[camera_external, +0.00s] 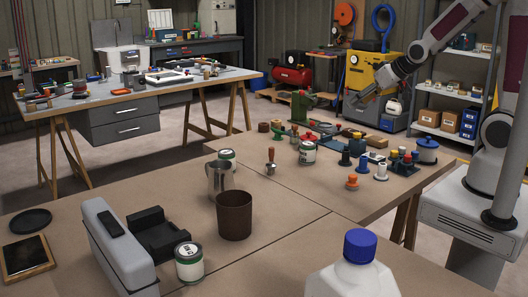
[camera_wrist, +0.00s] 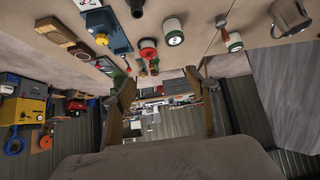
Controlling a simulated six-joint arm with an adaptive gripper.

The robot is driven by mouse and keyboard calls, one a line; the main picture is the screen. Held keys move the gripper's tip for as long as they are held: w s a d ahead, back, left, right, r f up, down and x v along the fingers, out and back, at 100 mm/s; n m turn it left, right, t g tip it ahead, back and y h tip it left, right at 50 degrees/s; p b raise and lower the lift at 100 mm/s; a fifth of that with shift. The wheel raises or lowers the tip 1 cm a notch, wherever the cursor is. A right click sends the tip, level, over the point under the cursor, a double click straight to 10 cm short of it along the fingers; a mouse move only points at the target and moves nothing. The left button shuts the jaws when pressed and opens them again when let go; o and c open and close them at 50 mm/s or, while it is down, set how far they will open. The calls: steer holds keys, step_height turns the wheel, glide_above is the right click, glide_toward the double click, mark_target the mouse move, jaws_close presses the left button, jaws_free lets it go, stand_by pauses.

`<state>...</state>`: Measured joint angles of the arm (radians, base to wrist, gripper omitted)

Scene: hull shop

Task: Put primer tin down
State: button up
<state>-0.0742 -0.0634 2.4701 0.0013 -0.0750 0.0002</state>
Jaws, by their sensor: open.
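Several white tins with green bands and grey lids look alike; I cannot tell which is the primer tin. One tin (camera_external: 307,153) stands upright on the far bench, near its middle. Another (camera_external: 227,158) stands behind the steel jug, and a third (camera_external: 189,263) stands at the front by the grey clamp-like block. Two such tins, one (camera_wrist: 174,34) and another (camera_wrist: 234,43), show at the top of the wrist view. My gripper (camera_external: 361,102) is raised above and beyond the far bench, apart from every tin. In the wrist view my gripper (camera_wrist: 163,88) has its fingers spread with nothing between them.
A steel jug (camera_external: 216,178), a brown cup (camera_external: 234,215) and a white bottle with a blue cap (camera_external: 358,250) stand on the near bench. Small stamps, an orange-topped piece (camera_external: 352,181) and a blue pot (camera_external: 427,150) crowd the far bench's right side. Its front middle is bare.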

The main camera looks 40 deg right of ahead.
steer(key=s+d+r+g, duration=0.1)
steer(key=s+r, duration=0.2)
steer(key=s, duration=0.8)
steer(key=s+d+r+g, duration=0.2)
steer(key=s+r, duration=0.2)
steer(key=s, duration=0.8)
steer(key=shift+s+d+m+g+h, duration=0.2)
steer(key=shift+s+m+g+h, duration=0.1)
steer(key=shift+m, duration=0.1)
steer(key=shift+o, duration=0.5)
